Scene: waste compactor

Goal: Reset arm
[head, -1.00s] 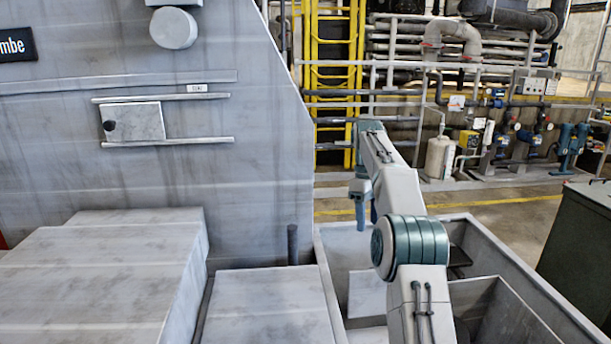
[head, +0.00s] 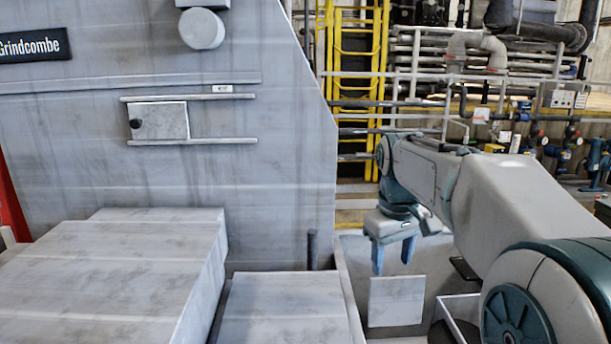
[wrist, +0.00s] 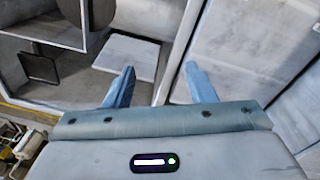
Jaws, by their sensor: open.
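My gripper (head: 394,256) is at the right of the head view, at the end of my bent arm. It points down and is open, with nothing between its two blue fingers. In the wrist view my gripper (wrist: 160,88) also shows open and empty. Below it is a grey bin, whose wall (head: 352,296) shows in the head view. A pale flat panel (head: 396,301) is in the bin, apart from the fingers. My forearm hides part of the bin.
The grey compactor body (head: 170,170) with a small sliding hatch (head: 160,120) fills the left. Pale metal covers (head: 110,280) lie before it. A yellow ladder (head: 352,60) and pipework (head: 455,75) stand behind. A dark square plate (wrist: 40,68) shows in the wrist view.

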